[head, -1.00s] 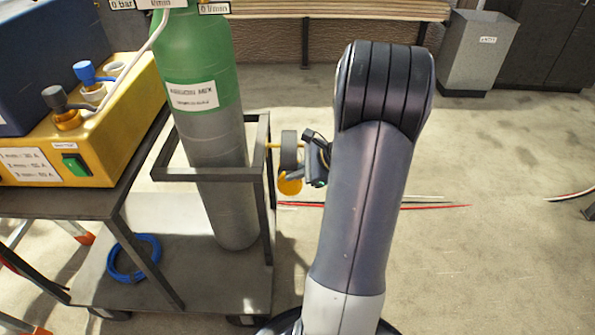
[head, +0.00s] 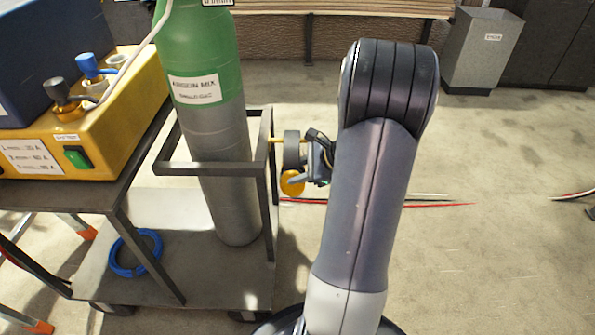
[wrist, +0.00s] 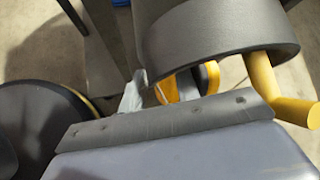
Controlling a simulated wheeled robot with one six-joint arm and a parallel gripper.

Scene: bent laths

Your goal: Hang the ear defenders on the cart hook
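The ear defenders show in the head view as a grey headband (head: 291,150) with a yellow cup (head: 292,183) below it, beside the cart's right post. The yellow cart hook (head: 275,140) sticks out from that post to the band. In the wrist view the grey band (wrist: 215,35) fills the top. The yellow hook (wrist: 262,75) comes from under it, with its bent tip at the right. Whether the band rests on the hook is unclear. My gripper (head: 318,160) is just right of the band, partly hidden by my arm; its finger opening cannot be made out.
The cart frame (head: 215,168) surrounds a green and grey gas cylinder (head: 207,120). A blue hose coil (head: 135,253) lies on the cart's base. A table with a yellow box (head: 75,140) stands left. Cables (head: 430,201) lie on the open floor to the right.

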